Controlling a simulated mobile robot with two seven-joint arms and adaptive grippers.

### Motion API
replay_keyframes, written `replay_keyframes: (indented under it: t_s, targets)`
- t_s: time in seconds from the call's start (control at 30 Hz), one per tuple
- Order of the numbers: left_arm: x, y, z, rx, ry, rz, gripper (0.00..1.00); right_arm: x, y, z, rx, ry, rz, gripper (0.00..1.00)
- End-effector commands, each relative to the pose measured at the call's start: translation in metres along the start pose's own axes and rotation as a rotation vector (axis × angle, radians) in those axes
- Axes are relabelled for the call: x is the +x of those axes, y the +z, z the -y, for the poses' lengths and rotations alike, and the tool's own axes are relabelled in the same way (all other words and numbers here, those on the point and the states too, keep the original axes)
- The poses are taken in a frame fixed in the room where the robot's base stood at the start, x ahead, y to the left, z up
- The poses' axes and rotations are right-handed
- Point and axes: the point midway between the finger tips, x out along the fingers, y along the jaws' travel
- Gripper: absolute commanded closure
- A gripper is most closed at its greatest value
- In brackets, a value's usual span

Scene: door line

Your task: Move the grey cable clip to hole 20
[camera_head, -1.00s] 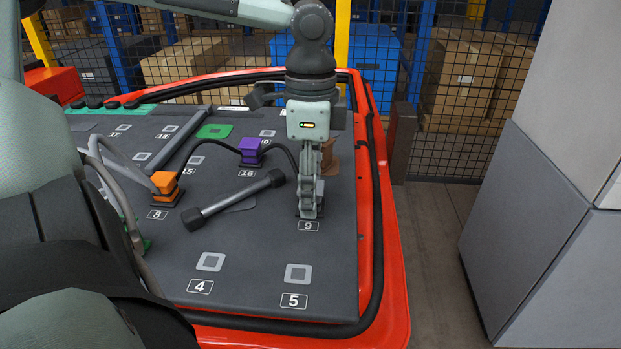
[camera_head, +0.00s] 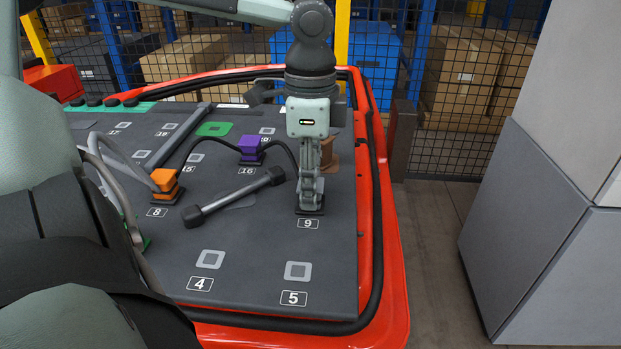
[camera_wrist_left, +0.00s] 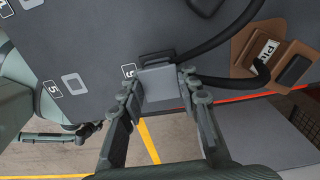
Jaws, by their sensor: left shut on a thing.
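The grey cable clip (camera_wrist_left: 160,90) sits between the fingertips of my left gripper (camera_wrist_left: 158,97) in the left wrist view. In the head view my left gripper (camera_head: 310,190) points straight down at hole 9, shut on the clip; its fingers hide most of it. The clip's dark base shows at the board, just behind the 9 label (camera_head: 308,223). Hole 20 (camera_head: 267,131) is a grey square at the back of the board, its label partly hidden by the purple clip. What seems to be my right gripper (camera_wrist_left: 50,136) shows small in the left wrist view, its fingers unclear.
A black cable runs from the orange clip (camera_head: 165,183) through the purple clip (camera_head: 251,150) towards the grey clip. Holes 4 (camera_head: 210,259) and 5 (camera_head: 298,271) are free.

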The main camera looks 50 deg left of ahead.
Motion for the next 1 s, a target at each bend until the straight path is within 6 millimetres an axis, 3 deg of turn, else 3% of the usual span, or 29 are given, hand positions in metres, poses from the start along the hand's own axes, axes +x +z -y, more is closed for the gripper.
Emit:
replay_keyframes:
  t_s: [0.7,0.73,0.93,1.0]
  targets:
    - [-0.0085,0.0,0.0003,0.0,-0.001,0.0,1.0,-0.005,-0.0016,-0.0008,-0.001,0.0,0.0,0.49]
    - [-0.0078,0.0,0.0003,0.0,-0.001,0.0,0.72,-0.0043,-0.0014,-0.0007,-0.001,0.0,0.0,0.49]
    - [-0.0075,0.0,0.0002,0.0,-0.001,0.0,0.97,-0.0043,-0.0014,-0.0007,0.0,0.0,0.0,0.49]
    - [-0.0075,0.0,0.0002,0.0,-0.001,0.0,1.0,-0.0043,-0.0014,-0.0006,0.0,0.0,0.0,0.49]
